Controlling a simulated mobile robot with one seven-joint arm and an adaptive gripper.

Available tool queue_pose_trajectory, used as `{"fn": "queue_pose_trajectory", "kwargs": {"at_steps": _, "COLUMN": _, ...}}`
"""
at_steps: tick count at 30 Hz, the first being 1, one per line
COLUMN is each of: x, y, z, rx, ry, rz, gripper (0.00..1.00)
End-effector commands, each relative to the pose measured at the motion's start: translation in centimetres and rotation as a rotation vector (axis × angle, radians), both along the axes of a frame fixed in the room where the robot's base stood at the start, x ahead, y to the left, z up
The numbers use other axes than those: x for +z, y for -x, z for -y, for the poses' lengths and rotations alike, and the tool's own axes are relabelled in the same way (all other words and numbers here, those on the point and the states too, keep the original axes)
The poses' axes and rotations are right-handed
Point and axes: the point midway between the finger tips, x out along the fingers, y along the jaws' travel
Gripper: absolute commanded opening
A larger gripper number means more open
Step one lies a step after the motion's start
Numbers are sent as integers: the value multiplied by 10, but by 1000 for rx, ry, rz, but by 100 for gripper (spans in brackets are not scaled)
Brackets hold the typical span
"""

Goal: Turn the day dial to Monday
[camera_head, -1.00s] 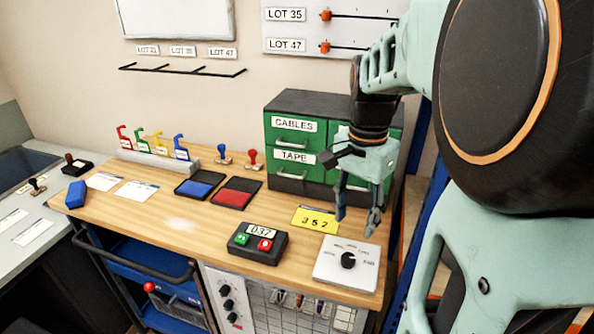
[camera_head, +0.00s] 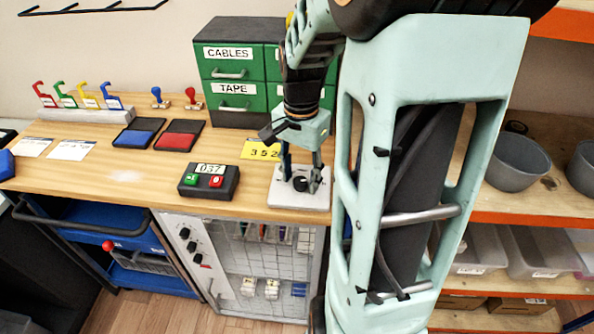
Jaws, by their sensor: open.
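The day dial is a black knob (camera_head: 300,184) on a white plate (camera_head: 290,200) at the right front of the wooden bench. The lettering around the knob is hidden or too small to read, so I cannot tell which day it points to. My gripper (camera_head: 300,180) points down over the plate, with its fingers apart on either side of the knob. I cannot tell whether the fingers touch the knob.
A counter box (camera_head: 208,192) with green and red buttons stands left of the dial plate. A yellow card (camera_head: 262,150) lies behind it. Green drawers (camera_head: 232,66) stand at the back. Shelves with grey bowls (camera_head: 518,165) are on the right.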

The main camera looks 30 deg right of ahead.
Motion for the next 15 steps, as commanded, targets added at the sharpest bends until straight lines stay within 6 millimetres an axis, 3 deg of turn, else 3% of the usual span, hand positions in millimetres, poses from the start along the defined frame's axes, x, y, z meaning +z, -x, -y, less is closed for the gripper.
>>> {"fn": "queue_pose_trajectory", "kwargs": {"at_steps": 2, "x": 0, "y": 0, "z": 0, "rx": 0, "ry": 0, "rz": 0, "gripper": 40}}
{"fn": "queue_pose_trajectory", "kwargs": {"at_steps": 13, "x": 0, "y": 0, "z": 0, "rx": 0, "ry": 0, "rz": 0, "gripper": 0}}
{"fn": "queue_pose_trajectory", "kwargs": {"at_steps": 15, "x": 1, "y": 0, "z": 0, "rx": 0, "ry": 0, "rz": 0, "gripper": 0}}
